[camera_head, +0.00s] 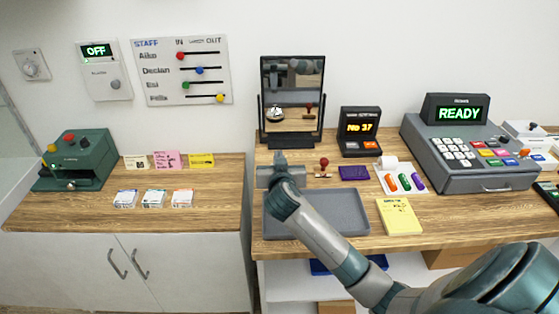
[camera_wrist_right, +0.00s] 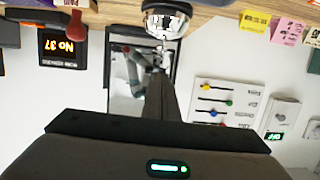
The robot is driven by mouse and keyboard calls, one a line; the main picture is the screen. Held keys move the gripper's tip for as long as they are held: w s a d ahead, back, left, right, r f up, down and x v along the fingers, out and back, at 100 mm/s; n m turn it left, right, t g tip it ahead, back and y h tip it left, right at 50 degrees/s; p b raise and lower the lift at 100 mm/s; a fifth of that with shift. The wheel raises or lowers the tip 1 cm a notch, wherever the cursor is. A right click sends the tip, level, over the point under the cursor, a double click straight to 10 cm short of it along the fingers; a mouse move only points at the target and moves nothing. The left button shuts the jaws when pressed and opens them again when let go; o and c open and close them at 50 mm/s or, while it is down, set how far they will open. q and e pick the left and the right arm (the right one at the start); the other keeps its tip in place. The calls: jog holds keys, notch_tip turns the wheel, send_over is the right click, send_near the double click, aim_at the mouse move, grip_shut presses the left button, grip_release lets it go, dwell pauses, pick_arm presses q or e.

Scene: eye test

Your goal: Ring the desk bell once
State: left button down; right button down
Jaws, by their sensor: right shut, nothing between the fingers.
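The desk bell (camera_wrist_right: 166,20), a shiny silver dome with a small knob on top, stands on the wooden desk. It shows upside down at the top of the right wrist view. In the head view my right gripper and wrist hide it; only its reflection shows in the mirror. My right gripper (camera_head: 281,158) is over the desk in front of the mirror. Its dark fingers (camera_wrist_right: 160,75) are shut with nothing between them, and their tips point at the bell's knob. I cannot tell whether they touch it. My left gripper is not in view.
A framed mirror (camera_head: 292,75) stands behind the bell. A red-handled stamp (camera_head: 324,166) and a number display (camera_head: 360,127) are to the right. A grey tray (camera_head: 340,215) lies below my forearm. A cash register (camera_head: 468,160) stands farther right.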

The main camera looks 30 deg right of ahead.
jog(key=b+v, duration=0.2)
jog(key=v, duration=0.5)
jog(key=shift+s, duration=0.3)
jog(key=shift+a+r, duration=0.1)
jog(key=shift+a, duration=0.05)
dwell(0.5)
